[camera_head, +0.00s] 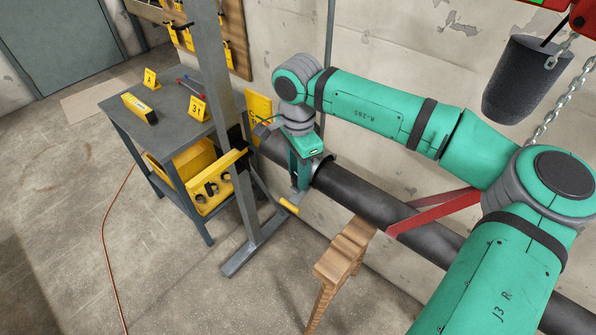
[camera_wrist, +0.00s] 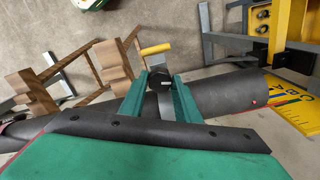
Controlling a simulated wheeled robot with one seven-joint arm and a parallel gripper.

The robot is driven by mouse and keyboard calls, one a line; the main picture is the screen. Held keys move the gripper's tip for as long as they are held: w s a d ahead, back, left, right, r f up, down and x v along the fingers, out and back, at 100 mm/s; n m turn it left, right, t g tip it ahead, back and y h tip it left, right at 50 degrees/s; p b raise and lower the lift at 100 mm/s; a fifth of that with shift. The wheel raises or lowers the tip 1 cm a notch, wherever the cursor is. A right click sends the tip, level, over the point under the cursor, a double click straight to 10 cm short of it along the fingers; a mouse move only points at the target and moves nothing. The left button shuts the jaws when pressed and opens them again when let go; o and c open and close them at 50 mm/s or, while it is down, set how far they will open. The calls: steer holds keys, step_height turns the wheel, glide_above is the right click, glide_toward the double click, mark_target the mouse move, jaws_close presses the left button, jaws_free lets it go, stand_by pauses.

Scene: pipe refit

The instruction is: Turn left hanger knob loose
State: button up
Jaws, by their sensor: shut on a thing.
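My gripper (camera_head: 301,186) reaches down beside the dark pipe (camera_head: 370,205) near its left end. In the wrist view its two green fingers (camera_wrist: 160,80) are shut on a small black knob (camera_wrist: 159,75), the left hanger knob. A grey band of the hanger (camera_wrist: 155,105) shows between the fingers, against the pipe (camera_wrist: 220,92). In the head view the hanger's ring (camera_head: 321,163) shows around the pipe, while the knob itself is hidden by my gripper. How far the knob is turned cannot be told.
A yellow-handled lever (camera_head: 289,206) is close to my fingertips. A grey steel post (camera_head: 244,190) stands left of them, and a wooden trestle (camera_head: 345,252) stands right. A red strap (camera_head: 430,212) crosses the pipe. A dark weight (camera_head: 525,80) hangs at upper right. Open floor lies at lower left.

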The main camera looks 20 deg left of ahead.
steer(key=n, duration=0.6)
steer(key=shift+w+r, duration=0.1)
steer(key=n, duration=0.5)
steer(key=shift+n, duration=0.4)
steer(key=n, duration=0.3)
steer(key=shift+n, duration=2.3)
steer(key=o, duration=0.8)
steer(key=shift+c, duration=0.2)
